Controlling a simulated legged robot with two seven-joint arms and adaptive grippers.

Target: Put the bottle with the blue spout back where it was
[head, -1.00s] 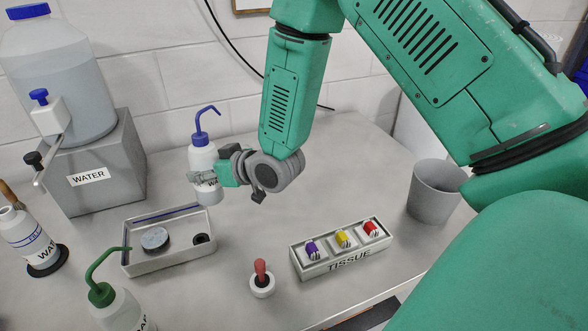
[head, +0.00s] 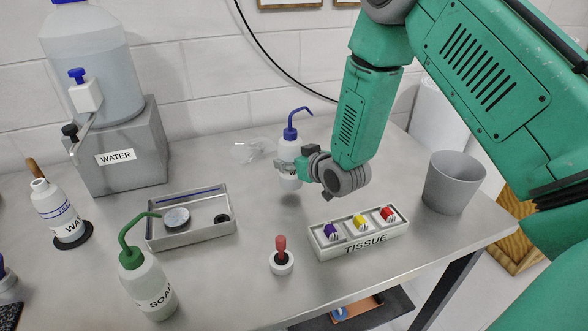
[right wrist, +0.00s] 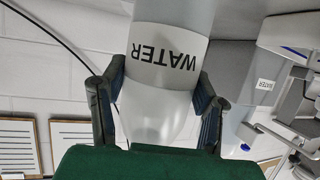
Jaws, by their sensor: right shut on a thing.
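The bottle with the blue spout (head: 288,151) is white and upright, toward the back of the table. My right gripper (head: 287,168) is shut around its body from the right. In the right wrist view the bottle (right wrist: 165,75) fills the space between the two dark fingers, with its WATER label upside down. A shadow shows under the bottle; I cannot tell if its base touches the table or hangs just above. My left gripper is not in view.
A shallow tray (head: 233,229) and a green-spout SOAP bottle (head: 148,285) stand left. A clear object (head: 254,150) lies behind. The TISSUE box (head: 340,247), red-topped holder (head: 282,263) and grey bin (head: 453,182) are in front and right. A spoutless bottle (head: 60,208) stands on a black disc.

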